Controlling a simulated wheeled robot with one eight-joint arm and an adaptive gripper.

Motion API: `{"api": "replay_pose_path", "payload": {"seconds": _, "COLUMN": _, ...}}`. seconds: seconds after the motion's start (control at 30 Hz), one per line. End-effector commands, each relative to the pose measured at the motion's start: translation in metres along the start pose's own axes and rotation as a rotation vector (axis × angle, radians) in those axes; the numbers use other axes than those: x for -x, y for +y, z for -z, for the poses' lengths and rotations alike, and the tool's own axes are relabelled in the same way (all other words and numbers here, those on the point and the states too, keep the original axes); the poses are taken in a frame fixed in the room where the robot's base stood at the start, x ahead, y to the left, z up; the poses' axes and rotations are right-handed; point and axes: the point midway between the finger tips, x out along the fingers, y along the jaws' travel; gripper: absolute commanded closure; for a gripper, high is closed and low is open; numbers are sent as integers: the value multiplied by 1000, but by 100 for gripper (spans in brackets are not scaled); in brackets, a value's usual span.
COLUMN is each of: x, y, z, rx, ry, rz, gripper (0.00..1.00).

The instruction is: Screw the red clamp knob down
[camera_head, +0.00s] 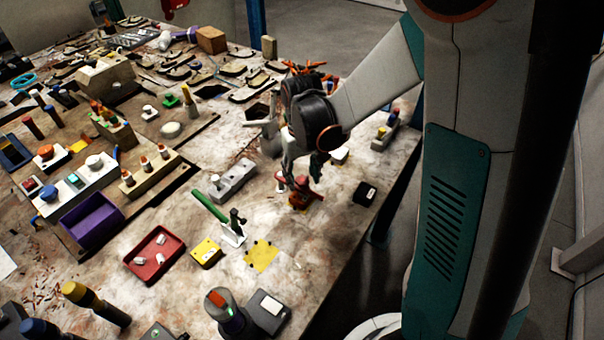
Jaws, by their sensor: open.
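A small red part (303,189), which looks like the red clamp knob, sits on an orange-yellow base on the worktable, right of centre. My gripper (300,178) hangs from the arm, pointing down, directly above and around this spot. Its jaws are open. The fingertips overlap the red part in this view, so I cannot tell whether they touch it. The gripper and wrist hide some of the part's far side.
A green-handled toggle clamp (211,207) stands to the left, with a grey block (233,181) behind it. A black box (364,194) lies near the right edge. A red tray (154,277), a yellow block (205,252) and a yellow patch (262,256) lie in front.

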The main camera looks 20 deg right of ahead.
Motion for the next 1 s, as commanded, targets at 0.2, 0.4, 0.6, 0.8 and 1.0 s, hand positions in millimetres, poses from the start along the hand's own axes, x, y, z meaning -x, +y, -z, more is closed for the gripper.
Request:
{"api": "replay_pose_path", "payload": {"seconds": 0.2, "x": 0, "y": 0, "z": 0, "rx": 0, "ry": 0, "rz": 1, "gripper": 94}}
{"api": "replay_pose_path", "payload": {"seconds": 0.4, "x": 0, "y": -1, "z": 0, "rx": -16, "ry": -1, "rz": 1, "gripper": 94}}
{"api": "replay_pose_path", "payload": {"seconds": 0.6, "x": -1, "y": -1, "z": 0, "rx": -175, "ry": -1, "rz": 2, "gripper": 94}}
{"api": "replay_pose_path", "payload": {"seconds": 0.8, "x": 0, "y": -1, "z": 0, "rx": -338, "ry": -2, "rz": 3, "gripper": 94}}
{"api": "replay_pose_path", "payload": {"seconds": 1.0, "x": 0, "y": -1, "z": 0, "rx": -385, "ry": -2, "rz": 3, "gripper": 94}}
